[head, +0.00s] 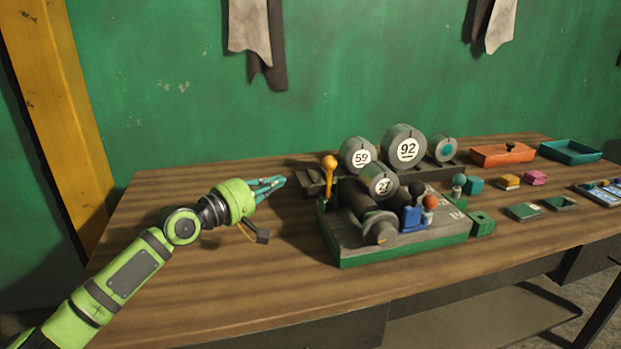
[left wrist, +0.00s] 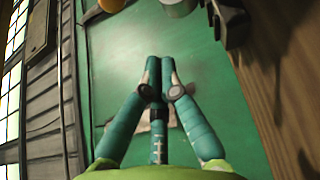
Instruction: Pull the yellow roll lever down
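The yellow roll lever (head: 329,178) stands upright at the left end of the grey machine, with a round orange-yellow knob on top. My left gripper (head: 281,182) is to the left of the lever, apart from it, with its teal fingers pointing right. In the left wrist view its fingertips (left wrist: 160,64) are together, with nothing seen between them. A yellow round shape at the top edge of that view is cut off, and I cannot tell whether it is the lever knob. My right gripper is not in view.
The machine's base (head: 400,245) carries numbered rollers and several other knobs, close to the lever's right. An orange box (head: 502,155) and a teal tray (head: 570,152) stand at the back right. The wooden table's left part (head: 150,200) is clear around my arm.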

